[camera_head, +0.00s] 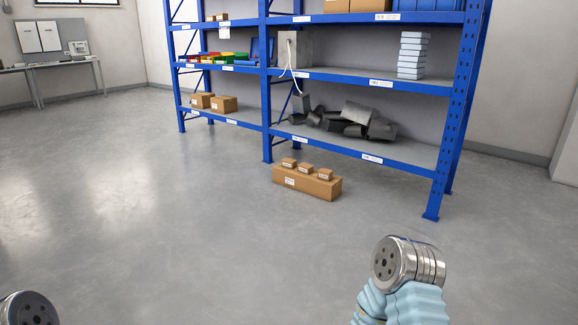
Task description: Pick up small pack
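Three small brown packs sit in a row on top of a long brown carton (318,190) on the floor, in front of the blue shelf. They are the left pack (289,162), the middle pack (305,168) and the right pack (325,175). Each seems to carry a small label. I cannot tell which one the task means. A round metal part of my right arm shows at the lower right, and one of my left arm at the lower left corner. Neither is near the packs. No gripper fingers show in this view.
The blue shelf (350,151) stands behind the carton, its right post (447,130) reaching the floor. Two brown boxes (212,103) and dark grey pieces (360,120) lie on its lowest level. A desk (67,63) stands far left. The grey floor (200,230) is clear.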

